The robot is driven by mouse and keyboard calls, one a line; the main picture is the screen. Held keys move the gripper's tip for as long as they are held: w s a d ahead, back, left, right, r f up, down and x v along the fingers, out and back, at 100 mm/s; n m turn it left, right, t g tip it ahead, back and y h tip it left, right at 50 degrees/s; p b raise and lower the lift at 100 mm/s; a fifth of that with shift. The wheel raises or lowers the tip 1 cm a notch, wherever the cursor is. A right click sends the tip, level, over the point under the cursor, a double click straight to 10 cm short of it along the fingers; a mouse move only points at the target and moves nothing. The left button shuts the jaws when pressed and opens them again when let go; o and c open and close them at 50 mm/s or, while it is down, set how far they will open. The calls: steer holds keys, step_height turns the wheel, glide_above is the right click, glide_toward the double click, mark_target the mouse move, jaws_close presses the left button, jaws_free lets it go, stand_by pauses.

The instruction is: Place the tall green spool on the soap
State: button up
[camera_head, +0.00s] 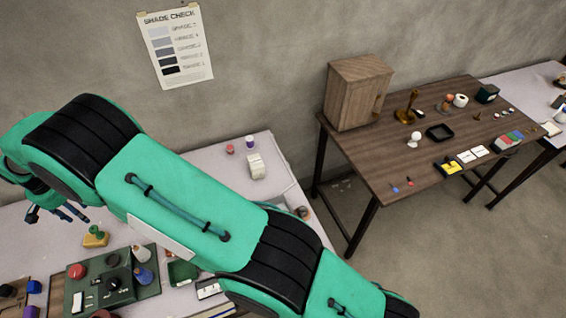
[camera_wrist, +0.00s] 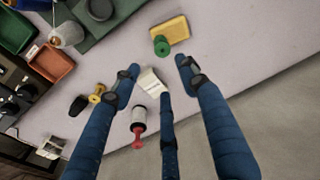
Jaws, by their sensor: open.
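The tall green spool (camera_head: 96,231) shows at the top of the yellow soap (camera_head: 95,241) on the light table at the left of the head view. In the wrist view the green spool (camera_wrist: 161,46) overlaps the lower left edge of the soap (camera_wrist: 174,28) and appears to rest on it. Its exact contact is unclear. My gripper (camera_head: 57,213) is at the left, apart from the spool. It also shows in the wrist view (camera_wrist: 158,74), with its blue fingers spread and nothing between them gripped.
In the wrist view, a white block (camera_wrist: 152,83), a white and red item (camera_wrist: 138,122) and a yellow spool (camera_wrist: 97,94) lie near the fingers. Bare table surrounds the soap's right side in the wrist view.

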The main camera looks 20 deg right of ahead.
steer(key=w+d+r, duration=0.3)
steer(key=d+r, duration=1.6)
steer(key=s+d+r+t, duration=0.1)
steer(key=s+d+r, duration=0.2)
steer(key=d+r, duration=0.5)
steer(key=s+d+r+t, duration=0.1)
steer(key=s+d+r, duration=0.3)
steer(key=d, duration=0.8)
steer(key=s+d+r+m+t, duration=0.1)
steer(key=s+d+r, duration=0.2)
steer(key=s+d, duration=0.5)
steer(key=s+d+r, duration=0.3)
steer(key=s+d, duration=0.2)
steer(key=d, duration=0.4)
steer(key=s+d+f, duration=0.1)
steer(key=s+d, duration=0.4)
steer(key=s, duration=0.4)
steer(key=s+d+f+t, duration=0.1)
steer(key=s+d+f, duration=0.1)
steer(key=s+d, duration=0.3)
steer(key=s, duration=0.4)
steer(key=shift+d+f+m, duration=0.25)
steer(key=shift+d+m, duration=0.15)
